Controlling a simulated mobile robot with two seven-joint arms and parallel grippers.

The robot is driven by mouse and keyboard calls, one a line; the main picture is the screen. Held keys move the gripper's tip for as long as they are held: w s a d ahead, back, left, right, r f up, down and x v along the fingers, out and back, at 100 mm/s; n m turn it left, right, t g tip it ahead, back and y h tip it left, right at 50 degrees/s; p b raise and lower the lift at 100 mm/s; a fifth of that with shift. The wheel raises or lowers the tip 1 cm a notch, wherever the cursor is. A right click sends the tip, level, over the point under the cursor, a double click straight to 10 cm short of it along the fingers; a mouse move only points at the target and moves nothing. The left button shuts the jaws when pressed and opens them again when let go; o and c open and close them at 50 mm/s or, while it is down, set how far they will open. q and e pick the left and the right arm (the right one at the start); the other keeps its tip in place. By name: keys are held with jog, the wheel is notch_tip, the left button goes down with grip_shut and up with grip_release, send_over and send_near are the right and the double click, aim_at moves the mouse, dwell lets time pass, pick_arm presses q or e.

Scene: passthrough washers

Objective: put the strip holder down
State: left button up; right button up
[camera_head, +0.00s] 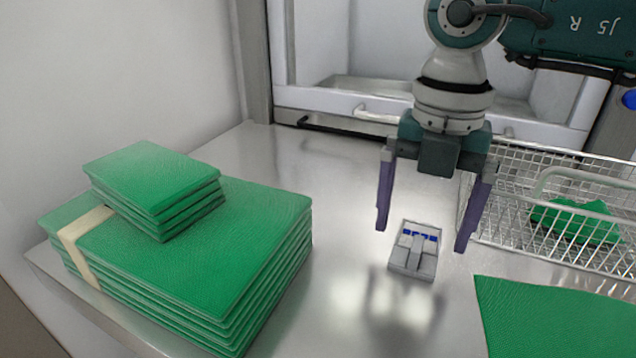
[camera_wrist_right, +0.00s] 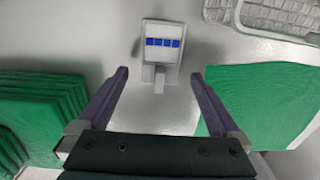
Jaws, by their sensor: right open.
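The strip holder (camera_head: 414,250) is a small grey block with a row of blue squares. It rests on the steel table, and it also shows in the right wrist view (camera_wrist_right: 161,52). My right gripper (camera_head: 421,238) is open, with its two purple fingers apart above and to either side of the holder. In the right wrist view the gripper (camera_wrist_right: 160,80) has nothing between its fingers, and the holder lies beyond the fingertips. My left gripper is not in view.
Stacked green cloths (camera_head: 190,255) with a pale band fill the left of the table, a smaller green stack (camera_head: 155,185) on top. A wire basket (camera_head: 530,165) holding green cloth stands right. Another green piece (camera_head: 560,320) lies front right. Bare steel (camera_head: 330,190) lies between.

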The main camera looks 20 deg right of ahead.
aim_at(420, 236)
jog(key=shift+f, duration=1.55)
grip_shut()
jog(key=shift+r, duration=0.15)
